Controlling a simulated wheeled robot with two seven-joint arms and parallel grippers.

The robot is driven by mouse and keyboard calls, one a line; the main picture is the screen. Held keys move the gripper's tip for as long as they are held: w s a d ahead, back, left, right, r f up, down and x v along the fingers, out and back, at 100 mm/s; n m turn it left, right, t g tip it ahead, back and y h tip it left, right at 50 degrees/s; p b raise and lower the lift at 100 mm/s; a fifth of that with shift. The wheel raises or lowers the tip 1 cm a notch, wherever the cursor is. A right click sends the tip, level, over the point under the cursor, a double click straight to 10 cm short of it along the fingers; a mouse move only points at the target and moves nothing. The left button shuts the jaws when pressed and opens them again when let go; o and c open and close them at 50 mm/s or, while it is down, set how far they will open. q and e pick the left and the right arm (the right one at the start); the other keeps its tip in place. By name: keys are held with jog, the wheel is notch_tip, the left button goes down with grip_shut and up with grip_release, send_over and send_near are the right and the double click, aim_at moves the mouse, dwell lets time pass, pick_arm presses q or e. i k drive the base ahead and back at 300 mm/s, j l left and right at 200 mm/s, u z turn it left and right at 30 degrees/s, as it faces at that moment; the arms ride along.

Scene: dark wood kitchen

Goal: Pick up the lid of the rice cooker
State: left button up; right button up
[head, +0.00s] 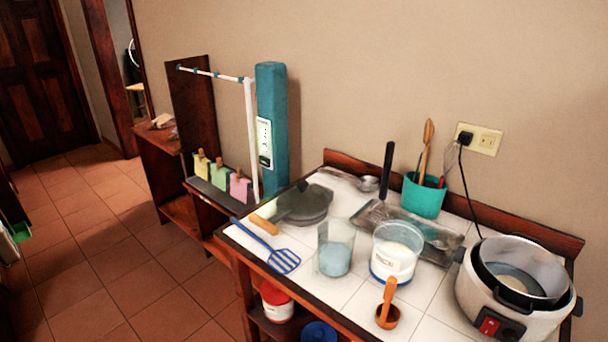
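The white rice cooker (520,318) stands at the right end of the tiled counter. Its top is open, showing a dark inner pot (488,275); a red switch is on its front. No lid sits on it. A grey, round, flat thing with a small black knob (302,186) lies toward the counter's left end, over or beside a pan with a wooden handle (264,225). It looks like a see-through lid, but I cannot tell its outline from the pan's. Neither of my grippers is in view.
A blue slotted spatula (284,261), a clear cup (335,255), a white tub (396,255) and a wooden scoop (388,314) stand or lie along the front. Behind are a grey tray (440,240) and a teal utensil pot (424,198). Floor at left is clear.

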aim_at(301, 196)
jog(key=z, duration=1.35)
jog(key=u, duration=1.55)
jog(key=i+j, duration=0.25)
jog(key=j, duration=0.2)
jog(key=i+j, duration=0.25)
jog(key=j, duration=0.2)
jog(key=i+j, duration=0.75)
jog(key=i, duration=0.25)
jog(key=z, duration=0.05)
